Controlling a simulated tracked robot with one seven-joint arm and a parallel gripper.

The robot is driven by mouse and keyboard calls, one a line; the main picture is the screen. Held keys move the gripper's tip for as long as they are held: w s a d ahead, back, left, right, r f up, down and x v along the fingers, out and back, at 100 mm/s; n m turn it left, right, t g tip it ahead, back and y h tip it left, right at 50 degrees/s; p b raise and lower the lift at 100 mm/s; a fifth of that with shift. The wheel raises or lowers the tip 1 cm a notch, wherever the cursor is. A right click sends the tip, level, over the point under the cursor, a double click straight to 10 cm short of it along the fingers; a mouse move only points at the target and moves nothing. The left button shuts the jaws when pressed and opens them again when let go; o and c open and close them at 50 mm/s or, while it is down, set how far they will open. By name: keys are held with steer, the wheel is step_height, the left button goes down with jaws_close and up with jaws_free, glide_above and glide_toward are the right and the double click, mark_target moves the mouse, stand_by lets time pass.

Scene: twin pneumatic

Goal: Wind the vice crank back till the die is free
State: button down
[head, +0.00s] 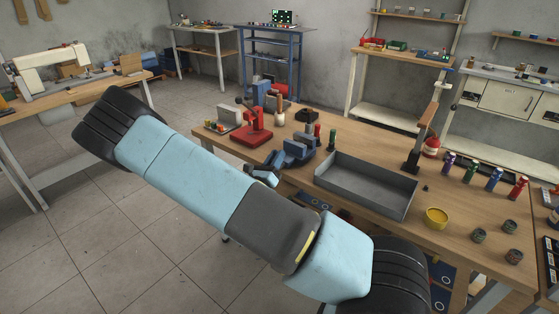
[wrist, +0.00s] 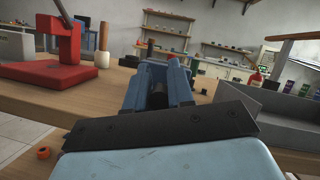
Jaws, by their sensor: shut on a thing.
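The blue vice (head: 294,153) is mounted near the front edge of the wooden workbench (head: 345,145). In the wrist view the vice (wrist: 180,82) stands straight ahead, its blue jaws upright. A dark thing shows between them, but I cannot tell whether it is the die. My gripper (head: 266,175) is at the front of the vice, mostly behind my own arm in the head view. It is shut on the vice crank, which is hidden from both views. In the wrist view the gripper's dark plate and pale blue body cover the lower middle and hide the fingertips.
A red press (head: 252,128) stands left of the vice, also large in the wrist view (wrist: 45,55). A grey tray (head: 365,184) sits close on the right. A yellow bowl (head: 436,217) stands farther right.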

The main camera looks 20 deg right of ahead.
steer(key=n+y, duration=0.1)
steer(key=n, duration=0.1)
steer(key=w+a+n+t+y, duration=0.1)
steer(key=n, duration=0.1)
steer(key=w+n+y, duration=0.1)
steer(key=n, duration=0.2)
steer(key=shift+a+f, duration=0.2)
steer(key=shift+f, duration=0.05)
stand_by(0.3)
steer(key=c, duration=1.1)
jaws_free()
steer(key=shift+s+f, duration=0.1)
steer(key=v, duration=1.3)
steer(key=shift+s+a+f, duration=0.15)
steer(key=shift+s, duration=0.15)
